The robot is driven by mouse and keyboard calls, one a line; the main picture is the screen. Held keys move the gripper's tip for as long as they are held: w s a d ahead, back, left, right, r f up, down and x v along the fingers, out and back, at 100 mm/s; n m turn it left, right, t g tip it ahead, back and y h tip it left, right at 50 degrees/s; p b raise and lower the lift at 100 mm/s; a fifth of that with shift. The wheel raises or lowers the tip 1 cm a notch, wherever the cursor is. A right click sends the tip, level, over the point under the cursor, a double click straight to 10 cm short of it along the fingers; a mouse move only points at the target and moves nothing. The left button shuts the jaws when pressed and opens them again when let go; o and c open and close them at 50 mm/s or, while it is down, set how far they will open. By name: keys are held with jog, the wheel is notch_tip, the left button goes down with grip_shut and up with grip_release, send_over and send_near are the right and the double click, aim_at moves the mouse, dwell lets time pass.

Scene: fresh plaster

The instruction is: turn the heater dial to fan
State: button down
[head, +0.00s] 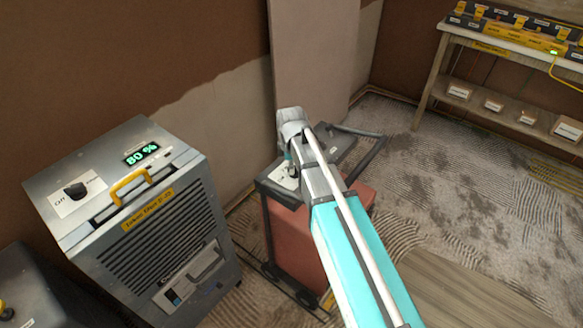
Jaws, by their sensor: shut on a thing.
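The heater (296,238) is a red box with a dark grey top and a black push handle, standing on the floor in the middle of the head view. A pale dial plate (284,181) shows on the left of its top. My gripper (290,168) reaches down onto this plate and is shut on the heater dial. The gripper and wrist cover the dial, so its pointer and most of the markings cannot be read.
A grey dehumidifier (165,235) with a green 80 % display, a black knob and a yellow handle stands to the left. A pale board (312,60) leans on the wall behind. A wooden shelf (440,75) with chargers stands at the far right. The rough floor between is clear.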

jog(key=m, duration=0.3)
jog(key=shift+w+m, duration=0.2)
jog(key=shift+m, duration=0.2)
jog(key=shift+w+d+m, duration=0.15)
jog(key=shift+m, duration=1.85)
jog(key=c, duration=0.6)
grip_release()
jog(key=shift+n, duration=0.4)
